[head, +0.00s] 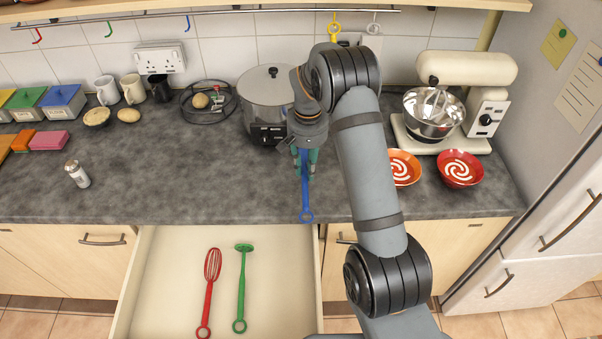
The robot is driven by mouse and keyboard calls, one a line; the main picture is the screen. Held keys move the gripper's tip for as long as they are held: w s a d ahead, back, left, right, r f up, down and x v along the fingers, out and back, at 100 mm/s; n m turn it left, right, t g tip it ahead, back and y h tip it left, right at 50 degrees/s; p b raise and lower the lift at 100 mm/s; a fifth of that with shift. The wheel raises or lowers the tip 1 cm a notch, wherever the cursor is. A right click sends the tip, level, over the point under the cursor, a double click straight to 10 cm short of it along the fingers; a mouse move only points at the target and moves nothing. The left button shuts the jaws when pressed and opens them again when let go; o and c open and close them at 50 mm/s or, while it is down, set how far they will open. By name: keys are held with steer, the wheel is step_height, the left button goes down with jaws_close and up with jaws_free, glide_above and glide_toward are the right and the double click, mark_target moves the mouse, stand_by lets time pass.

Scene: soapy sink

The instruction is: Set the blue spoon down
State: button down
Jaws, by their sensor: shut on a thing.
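The blue spoon (306,200) hangs from my gripper (305,165) in the head view. Its handle points down and ends in a ring near the counter's front edge. My gripper is shut on the spoon's upper part, which the fingers partly hide. I cannot tell whether the ring touches the counter. Below and to the left, an open drawer (170,300) holds a red whisk (211,285) and a green masher-like tool (241,285) side by side.
A steel pot (262,95) stands behind my gripper. Two swirl-patterned bowls, orange (405,167) and red (460,169), and a cream mixer (470,75) are at the right. The counter (190,175) between shaker and gripper is clear.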

steer(key=shift+w+a+f, duration=0.2)
steer(key=shift+a+f, duration=0.2)
steer(key=shift+a, duration=0.25)
step_height(320, 180, down, 4)
steer(key=shift+r+p, duration=0.1)
steer(key=shift+p, duration=0.95)
steer(key=shift+f, duration=0.2)
steer(key=shift+f+b, duration=0.15)
steer(key=shift+b, duration=0.2)
steer(key=c, duration=1.5)
jaws_free()
steer(key=shift+c, duration=0.2)
step_height(320, 180, up, 13)
steer(key=b, duration=0.2)
steer(key=shift+f+b, duration=0.2)
steer(key=shift+b, duration=0.15)
